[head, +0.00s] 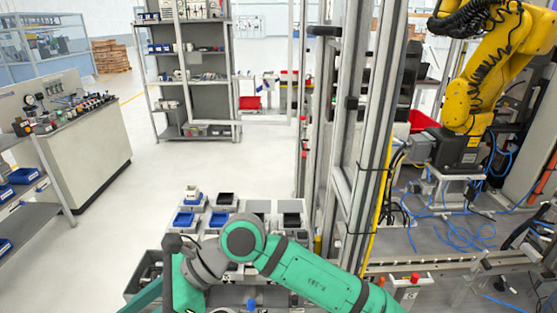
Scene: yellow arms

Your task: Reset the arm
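My teal and grey arm (310,276) crosses the bottom of the head view. It bends at a round teal joint (243,238), and a grey link (203,262) leads to another teal section (186,292) at the left. The arm runs out of the picture at the bottom edge. My gripper is not visible, so I cannot see whether it holds anything. The arm hides part of a group of grey bins (260,206) behind it.
Blue and black trays (183,219) sit among the bins. A metal frame post (350,130) stands right of centre. A yellow robot arm (480,85) stands behind it. A workbench (75,145) is at left and a shelf rack (190,75) behind. The floor between is clear.

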